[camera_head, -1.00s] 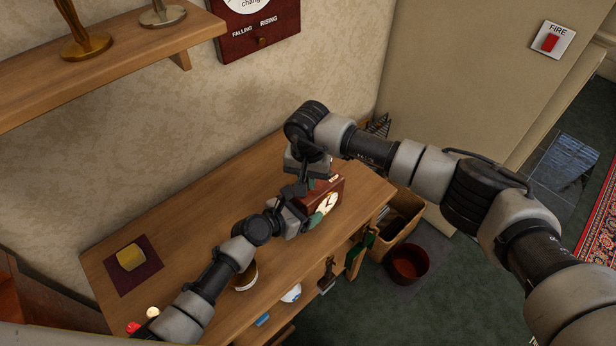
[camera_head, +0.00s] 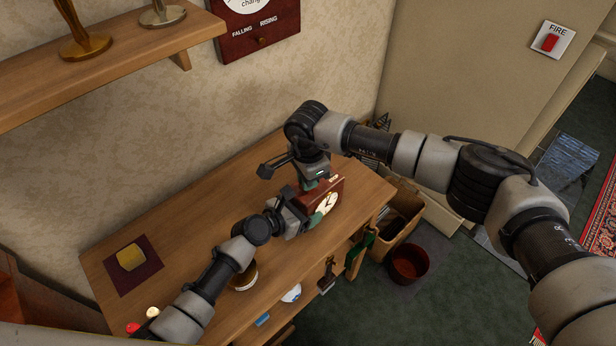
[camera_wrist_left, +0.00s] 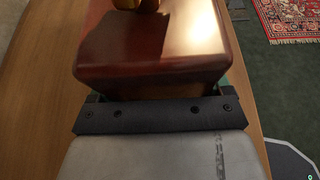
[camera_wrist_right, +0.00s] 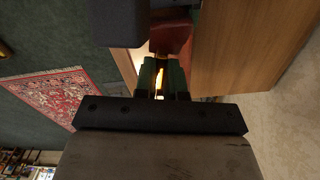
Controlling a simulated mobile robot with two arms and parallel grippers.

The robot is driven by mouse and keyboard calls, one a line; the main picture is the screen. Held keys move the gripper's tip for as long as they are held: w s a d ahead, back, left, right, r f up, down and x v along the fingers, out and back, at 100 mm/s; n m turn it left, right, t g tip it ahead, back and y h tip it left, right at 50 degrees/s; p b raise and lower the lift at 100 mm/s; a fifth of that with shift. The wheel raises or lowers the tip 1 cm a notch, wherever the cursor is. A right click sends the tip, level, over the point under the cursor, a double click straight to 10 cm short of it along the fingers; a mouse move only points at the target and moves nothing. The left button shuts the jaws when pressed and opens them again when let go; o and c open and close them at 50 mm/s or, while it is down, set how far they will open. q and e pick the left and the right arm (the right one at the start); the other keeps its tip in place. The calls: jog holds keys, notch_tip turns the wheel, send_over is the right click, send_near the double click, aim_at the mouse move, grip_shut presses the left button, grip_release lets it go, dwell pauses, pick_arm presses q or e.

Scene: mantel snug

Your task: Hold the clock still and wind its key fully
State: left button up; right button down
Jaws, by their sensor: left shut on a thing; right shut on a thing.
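The clock (camera_head: 334,188), a red-brown wooden case with a cream dial, stands upright near the shelf unit's right end. My left gripper (camera_head: 312,212) is shut on the clock's body from the left. In the left wrist view the glossy case (camera_wrist_left: 150,60) fills the space ahead of the jaw, with a brass piece at the top edge. My right gripper (camera_head: 312,184) is behind the clock, pointing down. In the right wrist view its green-padded fingers are shut on the brass key (camera_wrist_right: 159,78), with the clock's case (camera_wrist_right: 172,36) just beyond. The key is hidden in the head view.
The wooden top (camera_head: 190,225) has free room to the left. A yellow object (camera_head: 130,257) sits on a dark mat there. A brown-and-white round item (camera_head: 245,277) is near the front edge. A box (camera_head: 400,222) and a red bin (camera_head: 409,264) stand at right.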

pick_arm(q)
jog(key=shift+d, duration=0.1)
pick_arm(e)
jog(key=m, duration=0.4)
jog(key=shift+m, duration=0.3)
jog(key=m, duration=0.3)
jog(key=shift+m, duration=0.3)
pick_arm(q)
jog(key=shift+r, duration=0.1)
pick_arm(e)
jog(key=m, duration=0.4)
jog(key=shift+m, duration=1.5)
pick_arm(q)
jog(key=shift+d, duration=0.1)
pick_arm(e)
jog(key=shift+w, duration=0.1)
jog(key=c, duration=1.2)
grip_release()
notch_tip(320, 180, up, 12)
